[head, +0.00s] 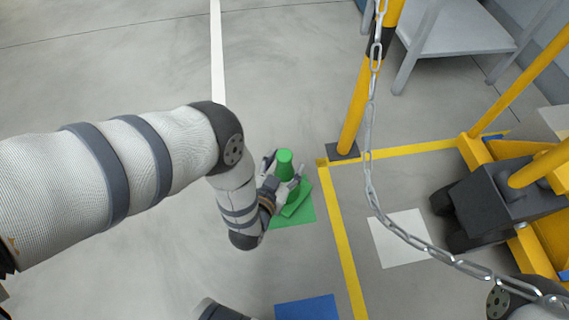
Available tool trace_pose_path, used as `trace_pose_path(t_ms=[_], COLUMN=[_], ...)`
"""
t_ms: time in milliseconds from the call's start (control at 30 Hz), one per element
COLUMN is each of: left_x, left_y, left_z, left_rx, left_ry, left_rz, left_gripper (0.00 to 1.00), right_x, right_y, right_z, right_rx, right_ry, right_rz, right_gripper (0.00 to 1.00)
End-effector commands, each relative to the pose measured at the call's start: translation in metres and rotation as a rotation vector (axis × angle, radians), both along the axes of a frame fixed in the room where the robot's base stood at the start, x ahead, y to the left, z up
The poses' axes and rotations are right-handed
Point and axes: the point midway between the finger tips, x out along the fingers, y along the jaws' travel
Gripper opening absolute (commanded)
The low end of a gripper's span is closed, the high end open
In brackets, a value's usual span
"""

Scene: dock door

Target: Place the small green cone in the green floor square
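The small green cone (285,158) stands roughly upright, its top clear and its square base showing over the green floor square (304,217). Whether the base touches the floor is hard to tell. My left gripper (284,178) reaches in from the left, with one finger on each side of the cone. The fingers look spread, with a small gap beside the cone's top. The gripper and cone hide much of the square. My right gripper is not in view; only a bit of that arm shows at the bottom right.
A yellow post (357,108) stands just right of the square, with a hanging chain (369,150) in front. A yellow floor line (343,240) runs beside the square. A white square (399,239), a blue square (307,309) and a yellow wheeled machine (500,190) are nearby. The left floor is clear.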

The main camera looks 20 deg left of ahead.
Motion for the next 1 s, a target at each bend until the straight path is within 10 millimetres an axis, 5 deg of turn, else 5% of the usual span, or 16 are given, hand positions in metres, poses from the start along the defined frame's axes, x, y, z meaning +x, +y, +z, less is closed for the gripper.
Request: trace_pose_path(t_ms=[167,500,700,900,967,1000], left_x=[0.0,-0.078,-0.108,-0.117,-0.136,-0.161], left_y=[0.0,-0.004,-0.006,-0.005,-0.002,0.002], left_z=[0.005,0.037,0.045,0.041,0.027,0.013], left_rx=[0.0,0.0,0.0,-0.001,-0.004,-0.011], left_ry=[-0.001,0.0,-0.002,0.02,0.111,0.222], left_rz=[0.0,0.0,0.0,-0.002,-0.011,-0.018], left_gripper=[0.56,0.56,0.56,0.56,0.56,0.56], right_x=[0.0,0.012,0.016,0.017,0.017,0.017], right_y=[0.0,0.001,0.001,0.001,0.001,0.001], right_z=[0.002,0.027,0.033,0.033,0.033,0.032], right_rx=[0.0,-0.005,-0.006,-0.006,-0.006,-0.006], right_ry=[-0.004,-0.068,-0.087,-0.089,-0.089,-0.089], right_rz=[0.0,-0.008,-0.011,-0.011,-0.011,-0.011], right_gripper=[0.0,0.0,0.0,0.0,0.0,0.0])
